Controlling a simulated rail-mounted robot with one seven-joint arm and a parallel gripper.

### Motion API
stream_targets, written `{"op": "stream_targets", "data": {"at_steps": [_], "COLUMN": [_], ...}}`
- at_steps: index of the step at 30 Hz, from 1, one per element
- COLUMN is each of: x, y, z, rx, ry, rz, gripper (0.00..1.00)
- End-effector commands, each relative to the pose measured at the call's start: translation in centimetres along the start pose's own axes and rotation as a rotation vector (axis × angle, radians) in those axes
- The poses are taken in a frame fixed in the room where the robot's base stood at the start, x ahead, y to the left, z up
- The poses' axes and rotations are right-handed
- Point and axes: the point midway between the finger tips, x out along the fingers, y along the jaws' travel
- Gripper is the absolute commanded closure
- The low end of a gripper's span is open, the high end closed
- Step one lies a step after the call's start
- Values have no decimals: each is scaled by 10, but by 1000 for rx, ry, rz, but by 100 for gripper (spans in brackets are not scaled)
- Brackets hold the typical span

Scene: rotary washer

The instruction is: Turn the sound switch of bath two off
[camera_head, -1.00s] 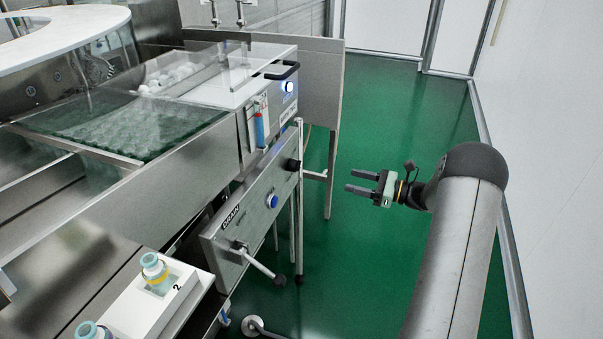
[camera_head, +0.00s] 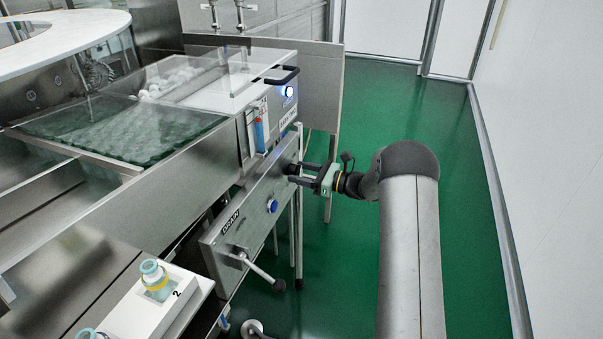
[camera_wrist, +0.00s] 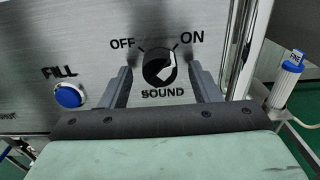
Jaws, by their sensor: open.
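The sound switch (camera_wrist: 159,67) is a round black knob on a brushed-metal panel, with OFF at its upper left, ON at its upper right and SOUND below it. A light mark on the knob points to the upper right, toward ON. My gripper (camera_wrist: 160,82) is open, with one finger on each side of the knob; whether either finger touches it cannot be told. In the head view my gripper (camera_head: 302,174) is at the upper right of the panel (camera_head: 243,208), and its fingers largely hide the knob.
A blue FILL button (camera_wrist: 69,94) sits left of the switch; it also shows in the head view (camera_head: 272,206). A DRAIN lever (camera_head: 262,268) sticks out lower on the panel. A white-and-blue fitting (camera_wrist: 286,77) is at the right. Green floor right of the machine is clear.

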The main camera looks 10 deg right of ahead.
Motion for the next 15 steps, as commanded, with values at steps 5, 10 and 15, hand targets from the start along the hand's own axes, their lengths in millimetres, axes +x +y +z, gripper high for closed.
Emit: {"op": "stream_targets", "data": {"at_steps": [5, 10, 15], "x": [2, 2, 2], "y": [0, 0, 0], "z": [0, 0, 0], "rx": [0, 0, 0], "ry": [0, 0, 0], "rz": [-1, -1, -1], "gripper": [44, 57, 88]}}
